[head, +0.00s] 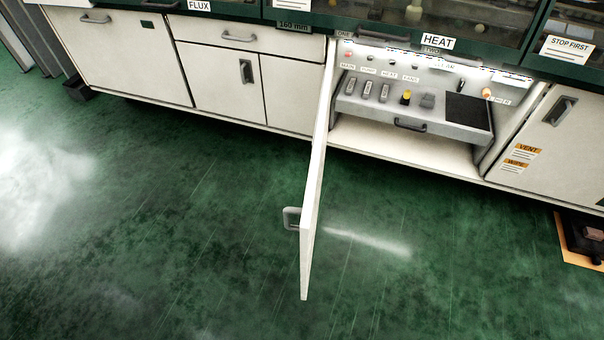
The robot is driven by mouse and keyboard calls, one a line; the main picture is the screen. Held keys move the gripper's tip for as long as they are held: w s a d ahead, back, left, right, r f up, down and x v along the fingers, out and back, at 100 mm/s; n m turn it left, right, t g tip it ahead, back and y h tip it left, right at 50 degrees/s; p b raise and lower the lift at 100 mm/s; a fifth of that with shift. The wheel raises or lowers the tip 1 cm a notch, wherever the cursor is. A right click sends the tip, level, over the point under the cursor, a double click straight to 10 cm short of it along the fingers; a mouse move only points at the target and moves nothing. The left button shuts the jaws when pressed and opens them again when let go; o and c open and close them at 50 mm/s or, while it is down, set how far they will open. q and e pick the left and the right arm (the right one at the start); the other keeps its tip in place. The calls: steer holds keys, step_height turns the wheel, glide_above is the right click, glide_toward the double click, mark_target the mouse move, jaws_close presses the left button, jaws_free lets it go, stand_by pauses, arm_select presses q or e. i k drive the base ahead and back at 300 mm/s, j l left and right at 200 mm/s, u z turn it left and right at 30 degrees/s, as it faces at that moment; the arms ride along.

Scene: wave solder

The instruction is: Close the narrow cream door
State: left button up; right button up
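The narrow cream door (311,210) stands wide open in the head view. It swings out from the left side of a lit compartment under the HEAT label, and I see it nearly edge-on. Its grey handle (292,218) sticks out on the left face near the free end. The open compartment (400,150) shows a grey control drawer (415,112) with switches, a yellow-topped knob and a black pad. Neither of my grippers is in view.
Closed cream cabinets (115,50) run to the left, and another closed cream door (552,135) with VENT and WIPE labels is at right. The green floor (180,220) around the door is clear. A dark tray-like object (580,235) lies at the right edge.

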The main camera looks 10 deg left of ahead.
mark_target(307, 228)
steer(key=k+j+z, duration=0.15)
steer(key=j, duration=0.3)
steer(key=k+j+z, duration=0.2)
steer(key=j, duration=0.2)
steer(key=k+j+z, duration=0.15)
steer(key=j, duration=0.25)
steer(key=i+j+z, duration=0.4)
steer(key=i+j, duration=0.55)
